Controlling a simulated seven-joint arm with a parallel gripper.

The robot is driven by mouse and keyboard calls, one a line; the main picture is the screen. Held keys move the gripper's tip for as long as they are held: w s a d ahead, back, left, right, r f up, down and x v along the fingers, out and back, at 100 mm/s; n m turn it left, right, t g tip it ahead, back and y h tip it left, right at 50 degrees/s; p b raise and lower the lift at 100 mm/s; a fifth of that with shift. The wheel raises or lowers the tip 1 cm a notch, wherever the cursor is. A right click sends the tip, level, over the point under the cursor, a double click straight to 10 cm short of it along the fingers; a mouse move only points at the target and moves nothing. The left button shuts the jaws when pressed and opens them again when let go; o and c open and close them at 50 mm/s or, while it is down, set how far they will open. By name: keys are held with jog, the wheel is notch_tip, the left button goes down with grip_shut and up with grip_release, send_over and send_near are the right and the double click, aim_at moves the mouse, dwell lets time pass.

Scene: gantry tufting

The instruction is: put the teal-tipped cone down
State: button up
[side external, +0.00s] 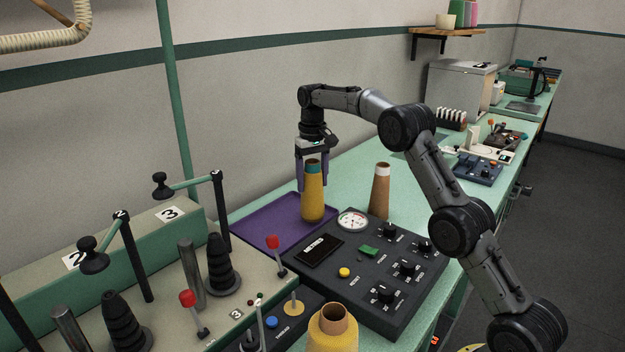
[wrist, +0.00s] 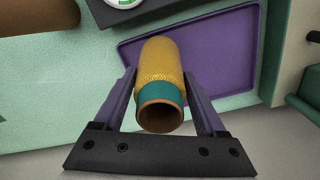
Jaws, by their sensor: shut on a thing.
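The teal-tipped cone (side external: 313,197) is wound with yellow yarn and has a teal band near its brown, open top. My gripper (side external: 313,172) is shut on its upper part from above, with a purple finger on each side. The cone stands about upright at the right part of the purple tray (side external: 262,222); I cannot tell whether its base touches the tray. In the wrist view the cone (wrist: 160,65) lies between the two fingers (wrist: 160,100), with the purple tray (wrist: 225,50) behind it.
A brown cone with a white tip (side external: 380,190) stands to the right. A dark control panel (side external: 370,265) with knobs and a gauge lies in front of the tray. Another yellow cone (side external: 333,330) is at the front. Levers and black posts (side external: 220,265) stand at the left.

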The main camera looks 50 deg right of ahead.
aim_at(313, 161)
jog(key=shift+f, duration=0.6)
jog(key=o, duration=1.6)
jog(key=shift+r, duration=4.45)
jog(key=s+a+r+n+t, duration=0.1)
jog(key=s+a+r+t, duration=0.1)
jog(key=s+a+r, duration=0.55)
jog(key=s+a+r+n+t, duration=0.1)
jog(key=s+a+r, duration=0.25)
jog(key=s, duration=0.65)
jog(key=s+a+f+n+t, duration=0.1)
jog(key=s+a+f, duration=0.1)
jog(key=s+f, duration=0.2)
jog(key=s+a+f, duration=0.2)
jog(key=s+f, duration=0.2)
jog(key=s, duration=0.6)
jog(key=s+a+f+n+t, duration=0.1)
jog(key=s+a+f, duration=0.1)
jog(key=s+f, duration=0.2)
jog(key=shift+s+n+t, duration=0.3)
jog(key=shift+s, duration=1.55)
